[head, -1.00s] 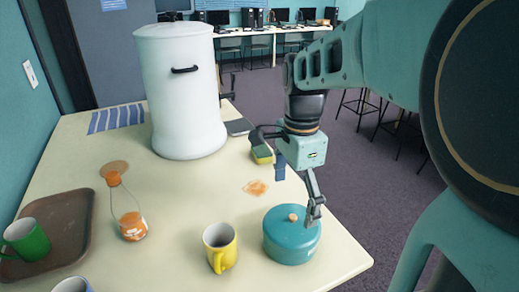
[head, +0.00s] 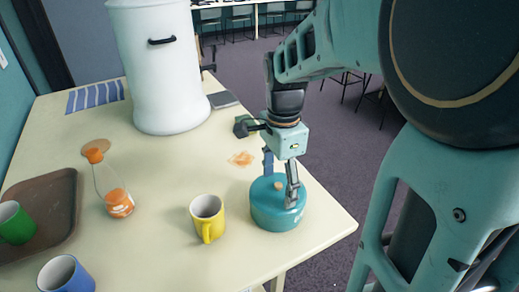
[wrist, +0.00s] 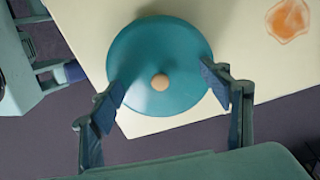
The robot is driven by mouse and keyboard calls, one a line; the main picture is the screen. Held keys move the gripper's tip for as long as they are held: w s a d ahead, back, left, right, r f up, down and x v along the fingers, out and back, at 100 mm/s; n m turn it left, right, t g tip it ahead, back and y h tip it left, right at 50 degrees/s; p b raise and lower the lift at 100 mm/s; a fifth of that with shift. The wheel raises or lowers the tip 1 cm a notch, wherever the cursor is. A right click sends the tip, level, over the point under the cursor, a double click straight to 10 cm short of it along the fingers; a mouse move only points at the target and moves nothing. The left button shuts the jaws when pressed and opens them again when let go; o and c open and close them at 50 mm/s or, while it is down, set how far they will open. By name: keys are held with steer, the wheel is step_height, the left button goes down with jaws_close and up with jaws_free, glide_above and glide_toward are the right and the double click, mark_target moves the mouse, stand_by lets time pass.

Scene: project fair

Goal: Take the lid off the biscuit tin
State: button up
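The biscuit tin (head: 270,217) is a round teal tin near the table's right front corner. Its lid is on, with a small wooden knob (head: 278,185) at the centre; the knob also shows in the wrist view (wrist: 160,82). My gripper (head: 281,178) points down over the tin. In the wrist view my gripper (wrist: 163,82) is open, with a fingertip on each side of the knob, over the lid (wrist: 160,45) near its edges. The knob is between the fingers but not gripped. I cannot tell whether the fingertips touch the lid.
A yellow mug (head: 207,212) stands close left of the tin. An orange spill (head: 242,158) lies behind it. A white urn (head: 160,70), a bottle (head: 119,203), a blue mug (head: 62,274) and a brown tray (head: 55,190) with a green mug (head: 15,225) stand farther off.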

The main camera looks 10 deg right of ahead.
steer(key=shift+s, duration=0.1)
steer(key=c, duration=1)
steer(key=shift+f, duration=0.1)
steer(key=shift+c, duration=0.2)
steer(key=shift+s, duration=0.1)
